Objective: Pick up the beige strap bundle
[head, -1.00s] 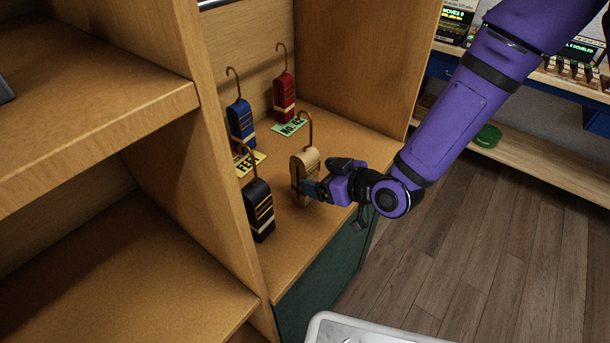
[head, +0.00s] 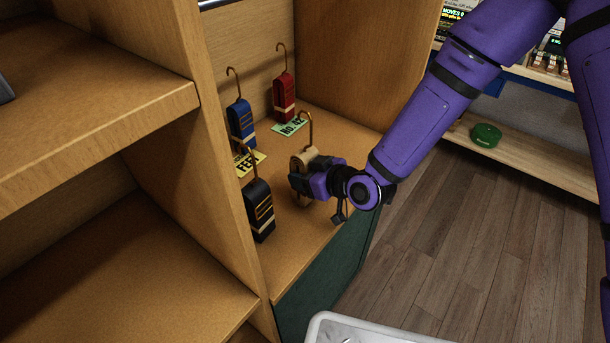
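The beige strap bundle (head: 307,155) stands upright on the wooden shelf, with its copper-coloured hook pointing up. My gripper (head: 299,183) is at the bundle's front, low on its body, and covers most of it. Only the bundle's top and hook show clearly. The fingers overlap the bundle in this view; whether they are closed on it or still apart is hidden.
A black bundle (head: 259,210) stands to the left, close to my gripper. A blue bundle (head: 241,124) and a red bundle (head: 284,97) stand behind. Yellow (head: 249,165) and green (head: 290,127) labels lie on the shelf (head: 300,245). The shelf's front right is bare.

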